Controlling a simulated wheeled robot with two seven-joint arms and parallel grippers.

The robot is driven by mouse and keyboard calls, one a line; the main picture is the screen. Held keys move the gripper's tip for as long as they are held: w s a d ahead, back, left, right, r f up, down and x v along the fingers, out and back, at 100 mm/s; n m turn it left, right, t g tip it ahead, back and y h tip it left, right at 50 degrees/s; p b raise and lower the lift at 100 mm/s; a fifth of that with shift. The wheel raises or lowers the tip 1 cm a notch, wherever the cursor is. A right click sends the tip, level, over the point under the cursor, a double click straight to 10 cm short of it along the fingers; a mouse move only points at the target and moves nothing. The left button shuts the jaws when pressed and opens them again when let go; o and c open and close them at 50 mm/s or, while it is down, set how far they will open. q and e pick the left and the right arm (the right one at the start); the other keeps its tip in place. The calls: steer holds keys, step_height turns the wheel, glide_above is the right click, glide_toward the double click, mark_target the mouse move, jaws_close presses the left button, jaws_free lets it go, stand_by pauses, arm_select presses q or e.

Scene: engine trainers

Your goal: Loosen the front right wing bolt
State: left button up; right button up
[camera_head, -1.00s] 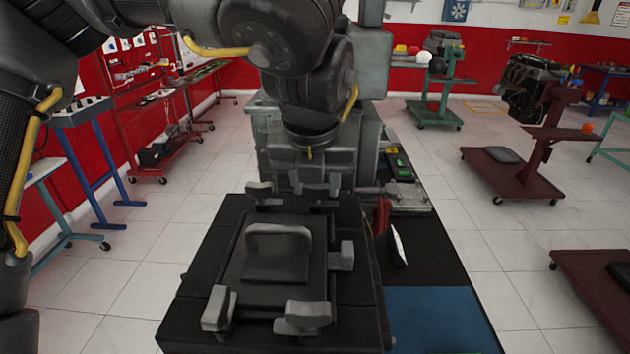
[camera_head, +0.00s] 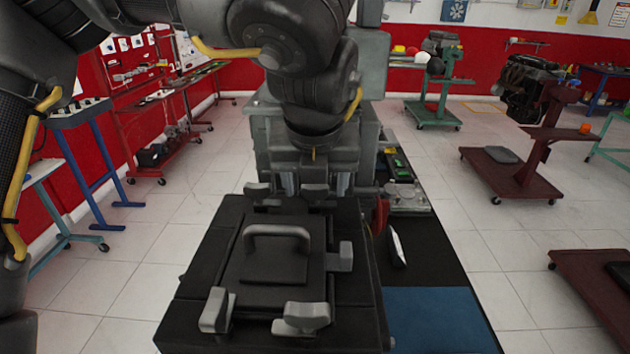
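A black box (camera_head: 185,312) with a square lid (camera_head: 240,262) and a raised grey handle (camera_head: 278,232) stands at the near end of the bench. Grey wing bolts sit around the lid: front right (camera_head: 302,318), front left (camera_head: 217,310), right side (camera_head: 346,256), back left (camera_head: 258,190) and back right (camera_head: 315,192). My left gripper (camera_head: 316,184) points down at the back edge of the box. Its fingers are apart, one on each side of the back right wing bolt. Contact with that bolt cannot be told. It is well behind the front right bolt. My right gripper is not in view.
A grey machine block (camera_head: 268,135) stands just behind my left gripper. Right of the box, the dark bench top holds a white-faced object (camera_head: 396,246), a red part (camera_head: 381,214) and a blue mat (camera_head: 435,315). Carts (camera_head: 505,175) stand farther right.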

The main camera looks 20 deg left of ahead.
arm_select(q)
steer(key=v, duration=1)
steer(key=shift+s+r, duration=0.2)
steer(key=shift+r, duration=0.15)
steer(key=shift+f, duration=0.1)
